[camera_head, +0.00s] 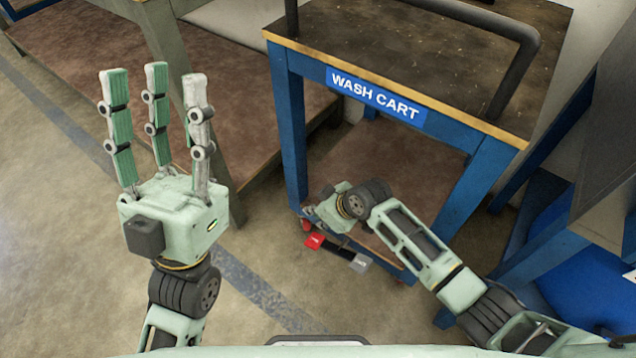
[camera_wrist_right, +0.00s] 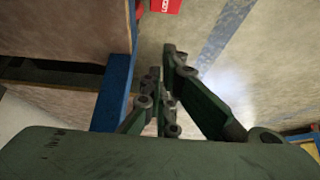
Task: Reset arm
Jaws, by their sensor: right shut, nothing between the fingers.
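My left gripper (camera_head: 155,72) stands upright at the left of the head view, its three fingers straight and spread apart, with nothing between them. My right arm reaches in from the lower right of the head view. My right gripper (camera_head: 333,207) is low in front of the wash cart (camera_head: 480,203), near its lower shelf; its fingers are mostly hidden in the head view. In the right wrist view my right gripper's dark fingers (camera_wrist_right: 165,75) are drawn together and hold nothing.
Small red (camera_head: 314,241) and grey (camera_head: 360,263) parts show low at the cart's front, close below my right gripper. A brown-shelved bench (camera_head: 110,50) stands at the back left. Blue framework (camera_head: 545,255) stands at the right. The floor (camera_head: 50,240) at the left is clear.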

